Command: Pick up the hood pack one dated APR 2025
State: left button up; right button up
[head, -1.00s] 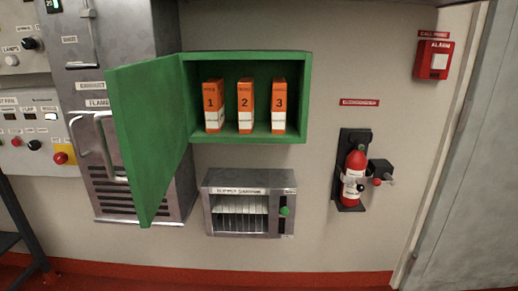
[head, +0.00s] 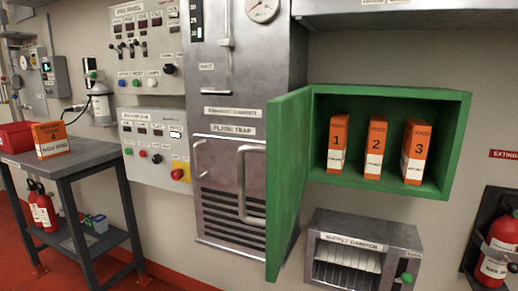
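Three orange and white hood packs stand upright in the open green cabinet: pack 1 (head: 337,143), pack 2 (head: 376,147) and pack 3 (head: 415,151). Each has a white lower label; the dates on these are too small to read for sure. A fourth pack, marked 4 (head: 50,140), stands on the grey table (head: 95,155) at the left. Its white label has text that I cannot read with certainty. Neither of my grippers is in view.
The green cabinet door (head: 288,180) stands open toward me on the left. The supply damper box (head: 365,250) is below the cabinet. A red case (head: 14,137) sits beside pack 4. Fire extinguishers stand under the table (head: 45,212) and at right (head: 495,250).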

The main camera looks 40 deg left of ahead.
aim_at(339, 125)
jog(key=i+j+u, duration=0.1)
jog(key=j+u, duration=0.25)
jog(key=i+j+u, duration=0.15)
jog(key=j+u, duration=0.2)
jog(key=l, duration=0.8)
jog(key=k, duration=0.05)
